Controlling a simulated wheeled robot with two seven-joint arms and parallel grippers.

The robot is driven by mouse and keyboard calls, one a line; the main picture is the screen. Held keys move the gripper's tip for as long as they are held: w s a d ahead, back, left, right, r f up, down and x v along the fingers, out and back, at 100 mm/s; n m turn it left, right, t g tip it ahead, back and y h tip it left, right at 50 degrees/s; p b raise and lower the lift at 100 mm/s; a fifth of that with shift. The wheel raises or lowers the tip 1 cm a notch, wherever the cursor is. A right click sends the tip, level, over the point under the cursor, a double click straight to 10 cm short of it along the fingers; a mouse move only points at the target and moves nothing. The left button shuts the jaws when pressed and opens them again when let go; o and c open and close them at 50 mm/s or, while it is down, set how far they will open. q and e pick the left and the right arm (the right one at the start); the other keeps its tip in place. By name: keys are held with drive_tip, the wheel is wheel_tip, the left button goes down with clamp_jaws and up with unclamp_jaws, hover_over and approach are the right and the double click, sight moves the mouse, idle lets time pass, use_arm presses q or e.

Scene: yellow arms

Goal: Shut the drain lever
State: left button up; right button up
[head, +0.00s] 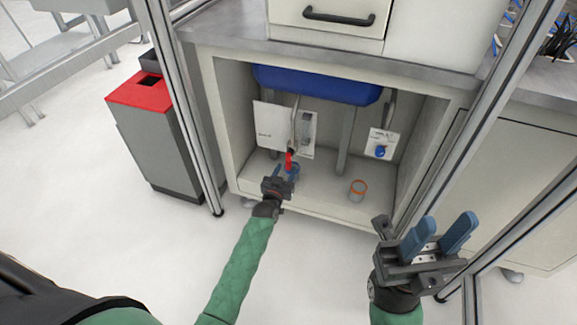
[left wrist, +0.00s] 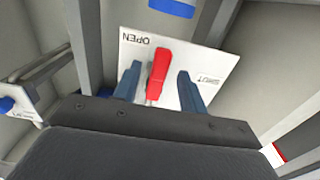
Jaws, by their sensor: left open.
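The red drain lever (head: 289,160) is low inside the open cabinet, below a white panel (head: 268,125). In the left wrist view the lever (left wrist: 157,78) stands in front of a white label plate (left wrist: 215,70) that reads OPEN, upside down, on the left and SHUT on the right. My left gripper (head: 282,174) is open, and its blue fingers stand on either side of the lever in the left wrist view (left wrist: 158,72). The lever looks nearer the left finger; I cannot tell if they touch. My right gripper (head: 448,222) is open and empty, outside the cabinet.
A blue basin (head: 315,84) hangs above, with grey pipes below it. A second plate with a blue knob (head: 381,151) is at the right. An orange-rimmed cup (head: 358,189) stands on the cabinet floor. A red-topped bin (head: 140,90) and metal frame posts flank the opening.

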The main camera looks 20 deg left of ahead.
sight(288, 166)
use_arm(q)
drive_tip(key=shift+w+b, duration=0.35)
drive_tip(key=shift+w, duration=1.55)
clamp_jaws()
